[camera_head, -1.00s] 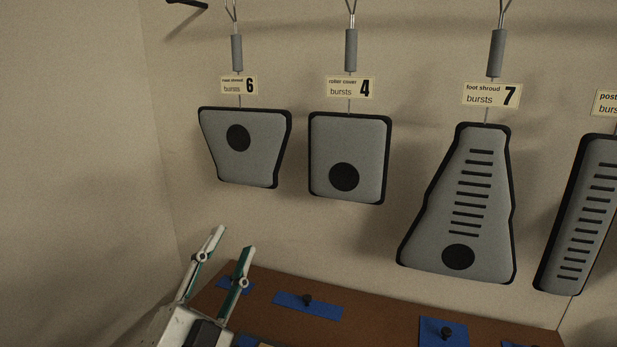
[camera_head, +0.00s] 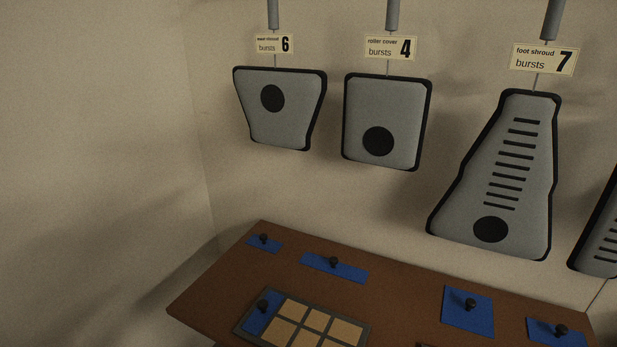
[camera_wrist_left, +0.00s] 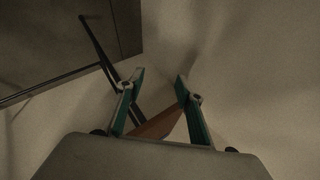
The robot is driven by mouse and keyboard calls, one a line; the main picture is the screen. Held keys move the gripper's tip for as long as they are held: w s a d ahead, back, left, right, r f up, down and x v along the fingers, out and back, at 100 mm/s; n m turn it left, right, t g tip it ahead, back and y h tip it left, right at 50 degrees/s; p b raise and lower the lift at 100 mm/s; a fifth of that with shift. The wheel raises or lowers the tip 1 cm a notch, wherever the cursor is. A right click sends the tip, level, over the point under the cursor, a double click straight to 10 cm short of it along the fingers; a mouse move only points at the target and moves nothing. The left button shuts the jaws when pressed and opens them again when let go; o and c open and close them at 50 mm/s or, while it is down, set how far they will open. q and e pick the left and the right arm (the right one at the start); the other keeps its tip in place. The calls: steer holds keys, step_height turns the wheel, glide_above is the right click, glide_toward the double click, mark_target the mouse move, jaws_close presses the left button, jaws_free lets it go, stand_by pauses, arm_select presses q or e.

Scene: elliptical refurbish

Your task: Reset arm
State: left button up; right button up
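My left gripper (camera_wrist_left: 160,88) shows in the left wrist view with its two green and white fingers apart and nothing between the tips. A piece of brown surface (camera_wrist_left: 158,125) shows behind the fingers there. Neither gripper is in the head view. In the head view a brown table (camera_head: 215,285) carries several blue plates with black knobs, such as one at its back left (camera_head: 334,263). A grey tray (camera_head: 368,333) with tan square cells lies at the table's front.
Grey panels hang on the wall above the table: mast shroud (camera_head: 280,110), roller cover (camera_head: 387,115) and foot shroud (camera_head: 500,180). Another panel (camera_head: 600,235) is cut off at the right. The floor or wall area left of the table is clear.

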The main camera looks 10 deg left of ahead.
arm_select(q)
steer(key=d+f+n+t+h, duration=0.2)
steer(key=d+f+h, duration=0.5)
steer(key=d+f, duration=0.7)
steer(key=shift+w+d+f+n+t, duration=0.2)
steer(key=shift+w+d+n+t, duration=0.25)
steer(key=shift+d+t, duration=0.45)
